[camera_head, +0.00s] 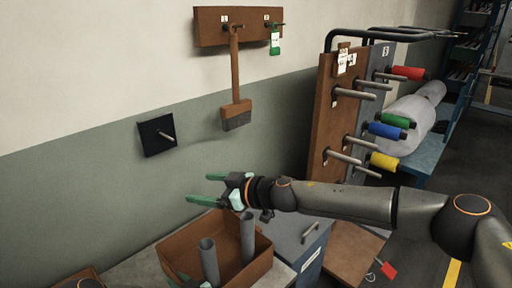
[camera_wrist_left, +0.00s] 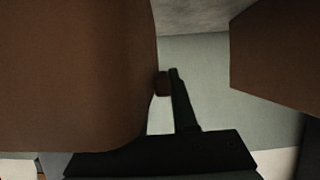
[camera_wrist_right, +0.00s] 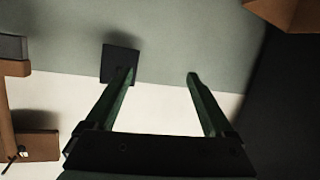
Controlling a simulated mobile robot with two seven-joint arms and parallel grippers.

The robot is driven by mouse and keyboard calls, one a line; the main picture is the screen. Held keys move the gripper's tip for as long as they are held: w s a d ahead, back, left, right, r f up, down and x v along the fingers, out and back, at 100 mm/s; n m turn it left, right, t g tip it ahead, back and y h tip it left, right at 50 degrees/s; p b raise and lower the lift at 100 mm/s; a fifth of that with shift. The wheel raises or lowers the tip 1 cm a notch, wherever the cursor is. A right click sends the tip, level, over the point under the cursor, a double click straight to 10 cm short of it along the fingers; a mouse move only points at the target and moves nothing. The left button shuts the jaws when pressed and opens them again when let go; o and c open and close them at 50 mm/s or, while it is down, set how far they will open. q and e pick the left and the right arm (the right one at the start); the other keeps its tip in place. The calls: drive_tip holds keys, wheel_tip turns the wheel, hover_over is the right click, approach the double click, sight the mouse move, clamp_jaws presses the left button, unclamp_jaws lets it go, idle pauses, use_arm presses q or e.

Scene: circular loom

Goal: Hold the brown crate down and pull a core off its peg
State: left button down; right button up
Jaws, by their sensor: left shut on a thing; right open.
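The brown crate (camera_head: 178,242) stands on a pale surface below the wall. Two grey tube-like cores (camera_head: 247,240) and (camera_head: 208,262) stand upright in it; any pegs under them are hidden. My left gripper (camera_head: 184,280) is at the crate's near side, at the bottom edge of the head view, and is shut on the crate's wall. Brown surfaces fill much of the left wrist view around its finger (camera_wrist_left: 175,100). My right gripper (camera_head: 203,187) is open and empty above the crate, fingers pointing left. Its two green fingers (camera_wrist_right: 161,74) show apart, with nothing between them.
A black wall plate (camera_head: 154,138) with a peg is above and left of my right gripper. A brush (camera_head: 235,85) hangs on a wall board. A rack (camera_head: 325,130) with pegs and coloured spools (camera_head: 386,130) stands right. A grey drawer unit (camera_head: 300,245) adjoins the crate.

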drive_tip(key=w+a+r+m+t+h, duration=0.1)
drive_tip(key=w+a+r+m+t, duration=0.1)
drive_tip(key=m+t, duration=0.1)
drive_tip(key=m+g+h, duration=0.6)
drive_tip(key=m+h, duration=0.2)
drive_tip(key=h, duration=0.3)
hover_over(209, 257)
drive_tip(key=s, duration=0.2)
wheel_tip(209, 257, down, 11)
drive_tip(key=x, duration=1)
drive_tip(key=shift+w+d+f, duration=0.1)
drive_tip(key=shift+w+f, duration=0.05)
drive_tip(key=shift+w, duration=0.15)
clamp_jaws()
